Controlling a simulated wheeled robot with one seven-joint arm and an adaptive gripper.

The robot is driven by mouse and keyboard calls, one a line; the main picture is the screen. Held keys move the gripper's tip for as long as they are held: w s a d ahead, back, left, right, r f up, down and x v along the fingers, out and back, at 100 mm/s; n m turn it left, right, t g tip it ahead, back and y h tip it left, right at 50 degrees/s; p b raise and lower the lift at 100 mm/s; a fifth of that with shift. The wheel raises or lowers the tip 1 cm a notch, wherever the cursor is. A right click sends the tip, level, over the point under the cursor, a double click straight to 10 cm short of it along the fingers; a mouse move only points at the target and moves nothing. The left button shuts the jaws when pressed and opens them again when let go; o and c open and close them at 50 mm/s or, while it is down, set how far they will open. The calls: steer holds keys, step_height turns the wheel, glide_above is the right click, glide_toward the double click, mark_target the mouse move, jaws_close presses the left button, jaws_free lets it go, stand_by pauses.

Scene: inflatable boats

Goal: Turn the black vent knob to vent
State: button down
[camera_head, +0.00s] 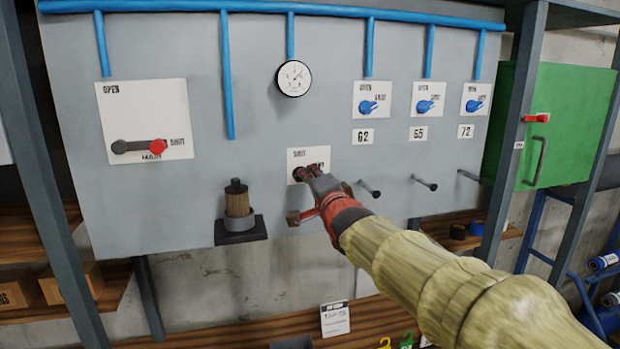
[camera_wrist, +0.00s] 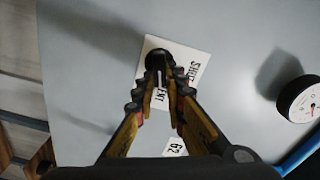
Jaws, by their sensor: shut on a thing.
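The black vent knob (camera_wrist: 157,62) sits on a white plate (camera_wrist: 188,62) marked SHUT and VENT. In the wrist view the knob has a pale line on its face, which runs roughly up and down the picture. My gripper (camera_wrist: 158,85) is shut on the knob, with one finger on each side. In the head view my gripper (camera_head: 309,173) reaches the white plate (camera_head: 298,157) low on the grey panel, and it hides most of the knob and part of the lettering.
A pressure gauge (camera_head: 293,78) is above the plate. A red-tipped main lever (camera_head: 157,147) is at left, and blue valve knobs (camera_head: 368,106) are at right. Pegs (camera_head: 425,183) stick out right of my gripper. A dark cylinder on a shelf (camera_head: 238,205) stands at lower left.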

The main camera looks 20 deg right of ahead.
steer(key=c, duration=1.8)
jaws_free()
steer(key=shift+c, duration=0.2)
steer(key=s, duration=1.2)
